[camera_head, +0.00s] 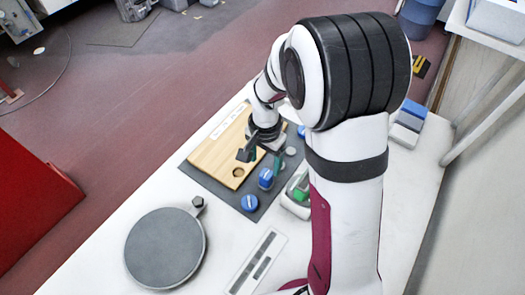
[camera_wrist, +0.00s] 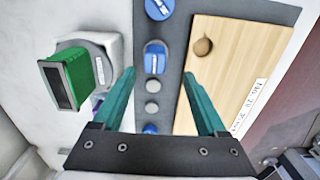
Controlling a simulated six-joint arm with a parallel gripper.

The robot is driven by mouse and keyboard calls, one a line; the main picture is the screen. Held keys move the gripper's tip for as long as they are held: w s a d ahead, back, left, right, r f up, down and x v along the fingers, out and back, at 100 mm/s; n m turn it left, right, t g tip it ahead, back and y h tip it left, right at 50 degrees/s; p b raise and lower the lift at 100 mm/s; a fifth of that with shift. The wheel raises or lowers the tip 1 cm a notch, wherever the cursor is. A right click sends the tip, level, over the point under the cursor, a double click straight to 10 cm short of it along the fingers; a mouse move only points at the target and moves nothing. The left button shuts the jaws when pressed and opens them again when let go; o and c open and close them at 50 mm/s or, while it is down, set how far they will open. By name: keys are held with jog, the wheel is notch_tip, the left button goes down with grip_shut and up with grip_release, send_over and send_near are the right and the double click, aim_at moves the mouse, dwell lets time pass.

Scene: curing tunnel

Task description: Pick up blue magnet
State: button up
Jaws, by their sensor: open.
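Several blue pieces lie in a row on a dark grey mat. A round blue piece with a white mark (camera_head: 250,202) is nearest in the head view and sits at the top edge of the wrist view (camera_wrist: 159,8). A blue block-like piece (camera_head: 266,179) lies beside it, also in the wrist view (camera_wrist: 154,57). Another small blue piece (camera_wrist: 150,128) is farther along the row. Which one is the blue magnet, I cannot tell. My gripper (camera_wrist: 159,74) is open and empty above the mat, its green fingers spread on either side of the row in the wrist view.
Two grey discs (camera_wrist: 152,86) lie in the row. A wooden board with a hole and a label (camera_head: 222,152) is beside it. A green-and-white device (camera_head: 297,195) stands close on the other side. A round grey plate (camera_head: 165,247) and a slotted white strip (camera_head: 257,262) lie nearer.

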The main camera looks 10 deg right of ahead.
aim_at(266, 174)
jog(key=f, duration=0.2)
jog(key=s+f, duration=0.1)
jog(key=f, duration=0.2)
jog(key=shift+d+f, duration=0.15)
jog(key=shift+f, duration=0.65)
grip_shut()
